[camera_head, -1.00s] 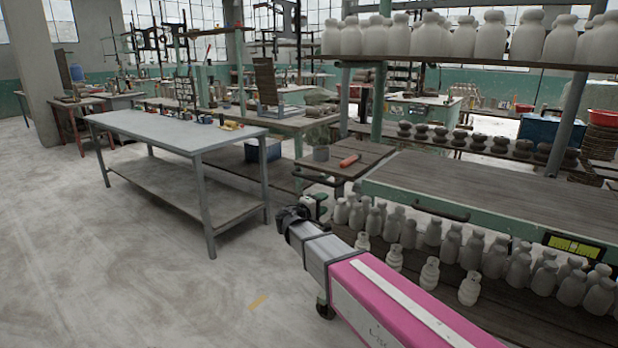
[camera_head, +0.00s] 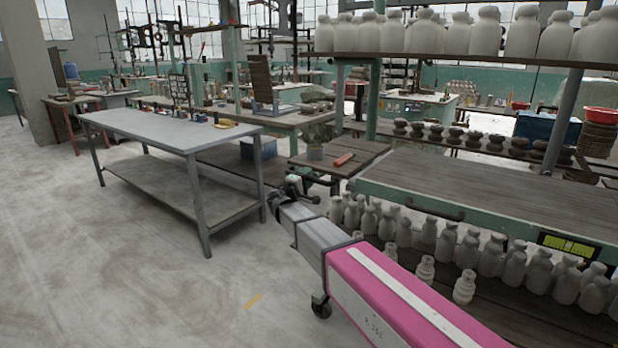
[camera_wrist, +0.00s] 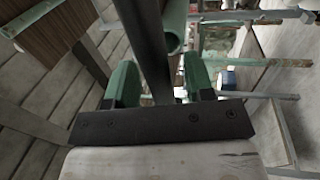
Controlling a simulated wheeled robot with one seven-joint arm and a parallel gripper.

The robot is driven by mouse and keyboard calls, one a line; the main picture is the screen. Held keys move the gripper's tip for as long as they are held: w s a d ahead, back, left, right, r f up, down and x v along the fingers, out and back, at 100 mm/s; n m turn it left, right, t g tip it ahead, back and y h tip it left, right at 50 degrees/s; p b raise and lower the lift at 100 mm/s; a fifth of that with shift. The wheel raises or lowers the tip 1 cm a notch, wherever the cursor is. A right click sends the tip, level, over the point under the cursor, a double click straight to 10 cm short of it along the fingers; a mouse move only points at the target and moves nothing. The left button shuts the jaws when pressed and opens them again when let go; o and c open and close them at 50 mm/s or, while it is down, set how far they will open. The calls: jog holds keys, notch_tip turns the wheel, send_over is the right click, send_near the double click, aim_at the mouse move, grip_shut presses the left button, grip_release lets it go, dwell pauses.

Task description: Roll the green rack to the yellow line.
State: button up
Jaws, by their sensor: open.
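The green rack (camera_head: 362,190) stands at the right, with a green frame, wooden shelves and white clay bottles. One caster (camera_head: 321,305) shows below my arm. A green tube (camera_wrist: 175,25) is close by.
A grey metal table (camera_head: 170,130) stands left of the rack. A small wooden shelf (camera_head: 320,167) with a grey pot and a red-handled tool is behind my gripper.

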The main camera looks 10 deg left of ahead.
jog(key=shift+w+d+r, duration=0.1)
jog(key=shift+w+d, duration=0.2)
jog(key=shift+w, duration=0.35)
grip_shut()
jog(key=w+a, duration=0.4)
jog(key=a, duration=0.6)
jog(key=w+a, duration=0.4)
jog(key=a, duration=0.6)
jog(key=shift+w+a, duration=0.15)
jog(key=shift+a, duration=0.05)
grip_release()
jog(key=shift+a, duration=0.1)
jog(key=v, duration=1)
jog(key=shift+s+a, duration=0.15)
jog(key=shift+s, duration=0.15)
